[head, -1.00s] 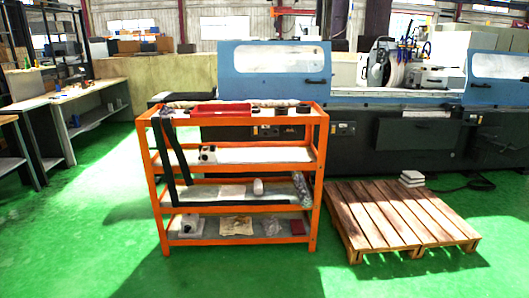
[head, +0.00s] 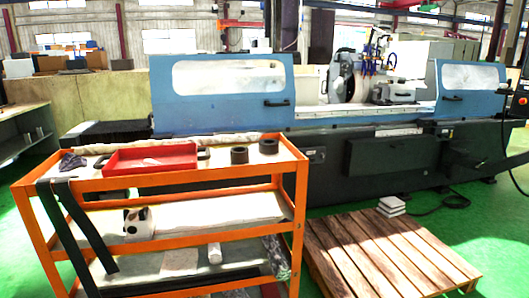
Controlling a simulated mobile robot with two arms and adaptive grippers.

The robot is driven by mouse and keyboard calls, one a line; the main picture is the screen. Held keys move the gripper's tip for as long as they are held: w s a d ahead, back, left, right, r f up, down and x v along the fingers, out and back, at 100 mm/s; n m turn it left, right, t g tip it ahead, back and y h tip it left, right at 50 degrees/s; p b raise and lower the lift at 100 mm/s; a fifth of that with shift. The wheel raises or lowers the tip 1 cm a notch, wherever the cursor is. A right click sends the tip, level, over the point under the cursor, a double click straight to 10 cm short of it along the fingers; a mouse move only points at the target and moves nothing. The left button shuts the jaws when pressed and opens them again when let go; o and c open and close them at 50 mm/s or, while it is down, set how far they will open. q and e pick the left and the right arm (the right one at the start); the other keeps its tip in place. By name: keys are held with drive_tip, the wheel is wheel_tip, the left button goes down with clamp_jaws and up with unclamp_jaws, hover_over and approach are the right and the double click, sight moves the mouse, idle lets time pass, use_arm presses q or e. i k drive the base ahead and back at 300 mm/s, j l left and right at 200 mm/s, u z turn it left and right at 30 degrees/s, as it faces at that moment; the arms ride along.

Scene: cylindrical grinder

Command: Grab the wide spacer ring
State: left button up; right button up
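Two dark rings stand close together on the top shelf of the orange cart (head: 200,182), near its right end. The left ring (head: 239,155) and the right ring (head: 268,146) look alike in colour. The left one is nearer to me, and I cannot tell for certain which is the wide spacer ring. Neither gripper is in view, and nothing touches the rings.
A red tray (head: 150,158) lies on the cart top left of the rings. Dark straps (head: 80,230) hang over the cart's left front. A wooden pallet (head: 390,255) lies right of the cart. The blue grinder (head: 220,95) stands behind. Green floor shows at left.

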sight(268, 147)
drive_tip(key=i+l+u, duration=0.1)
drive_tip(key=i, duration=0.45)
drive_tip(key=i+l, duration=0.2)
drive_tip(key=i, duration=0.35)
drive_tip(key=j+u, duration=0.05)
